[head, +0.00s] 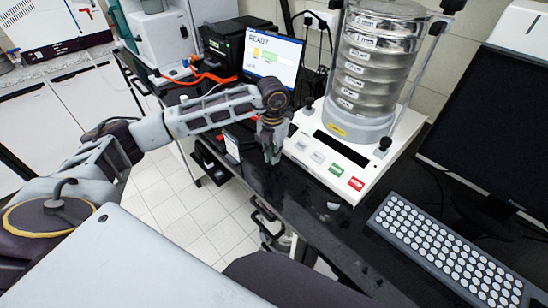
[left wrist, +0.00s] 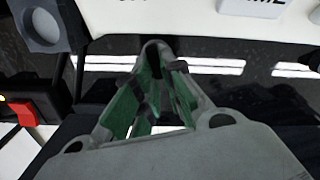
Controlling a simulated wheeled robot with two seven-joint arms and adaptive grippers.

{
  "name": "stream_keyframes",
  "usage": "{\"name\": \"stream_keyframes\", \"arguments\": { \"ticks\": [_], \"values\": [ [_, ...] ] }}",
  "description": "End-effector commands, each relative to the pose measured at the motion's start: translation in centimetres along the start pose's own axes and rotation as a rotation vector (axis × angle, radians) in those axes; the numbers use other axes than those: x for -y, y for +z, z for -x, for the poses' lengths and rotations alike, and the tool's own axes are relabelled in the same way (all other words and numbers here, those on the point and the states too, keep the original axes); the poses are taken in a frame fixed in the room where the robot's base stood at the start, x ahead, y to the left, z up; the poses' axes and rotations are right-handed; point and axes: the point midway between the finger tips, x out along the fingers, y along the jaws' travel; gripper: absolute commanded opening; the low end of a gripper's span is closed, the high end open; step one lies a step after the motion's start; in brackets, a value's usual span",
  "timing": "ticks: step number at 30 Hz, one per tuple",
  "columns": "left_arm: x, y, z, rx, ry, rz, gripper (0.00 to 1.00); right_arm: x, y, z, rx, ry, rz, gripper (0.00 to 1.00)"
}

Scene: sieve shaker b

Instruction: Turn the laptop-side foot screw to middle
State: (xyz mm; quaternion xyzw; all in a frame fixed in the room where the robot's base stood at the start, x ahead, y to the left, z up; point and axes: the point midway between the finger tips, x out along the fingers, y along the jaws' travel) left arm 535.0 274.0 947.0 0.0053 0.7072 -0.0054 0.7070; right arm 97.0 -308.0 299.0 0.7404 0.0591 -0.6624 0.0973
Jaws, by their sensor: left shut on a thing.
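The white sieve shaker (head: 331,167) stands on the dark bench with a stack of metal sieves (head: 362,75) on it. My left gripper (head: 271,155) points down at the front left corner of the shaker base. In the left wrist view, its green-lined fingers (left wrist: 155,50) meet at the tips by a small dark part under the white base edge (left wrist: 180,15). The gripper is shut on that part, which appears to be the foot screw; the fingers mostly hide it, so its turn position cannot be read. My right gripper is not in view.
A screen (head: 272,55) reading "READY" stands behind my gripper. The shaker's front has green (head: 336,169) and red (head: 356,184) buttons. A keyboard (head: 450,250) and a dark monitor (head: 490,130) are at the right. An orange cable (head: 200,77) lies at the left.

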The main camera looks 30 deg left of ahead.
Motion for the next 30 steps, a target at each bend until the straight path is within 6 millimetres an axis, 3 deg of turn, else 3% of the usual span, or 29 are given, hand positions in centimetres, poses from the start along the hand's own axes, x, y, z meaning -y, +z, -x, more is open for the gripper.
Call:
{"name": "stream_keyframes", "arguments": {
  "ticks": [13, 30],
  "values": [
    [-0.4, 0.1, -0.1, 0.002, 0.0, -0.267, 0.0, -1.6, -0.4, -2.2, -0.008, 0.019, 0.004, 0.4],
    [-0.5, 0.1, 0.1, 0.001, 0.0, -0.321, 0.0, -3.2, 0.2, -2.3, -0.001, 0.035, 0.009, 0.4]
  ]
}}
